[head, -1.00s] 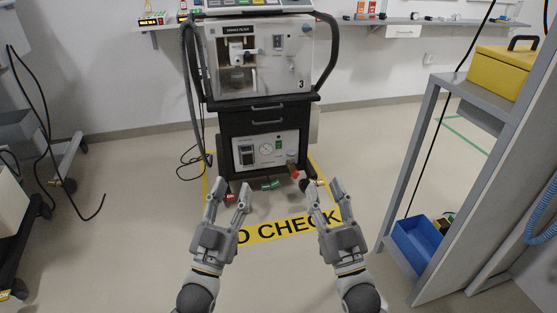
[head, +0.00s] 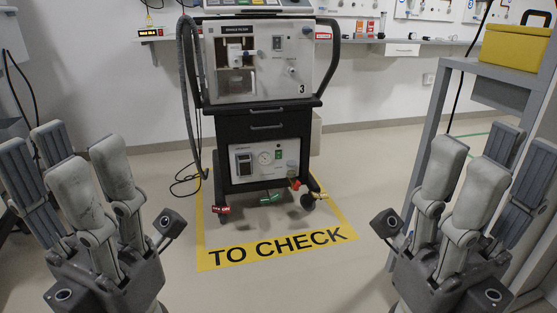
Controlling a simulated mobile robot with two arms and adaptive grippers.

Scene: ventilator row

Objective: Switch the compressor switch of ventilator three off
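Ventilator three (head: 262,85), a grey and black wheeled unit marked "3", stands upright ahead in the middle of the head view. Its white compressor panel (head: 256,175) at the bottom has a round gauge and a dark display. A small green switch (head: 279,154), likely the compressor switch, sits at the panel's upper right; its position is too small to read. My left gripper (head: 62,150) is raised at the lower left, open and empty. My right gripper (head: 496,153) is raised at the lower right, open and empty. Both are well short of the ventilator, with the panel unobstructed between them.
Yellow floor marking "TO CHECK" (head: 278,247) lies before the ventilator, with clear floor around it. A grey hose (head: 187,100) hangs at its left side. A grey shelf frame (head: 436,120) with a yellow case (head: 515,47) stands at right, close behind my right gripper.

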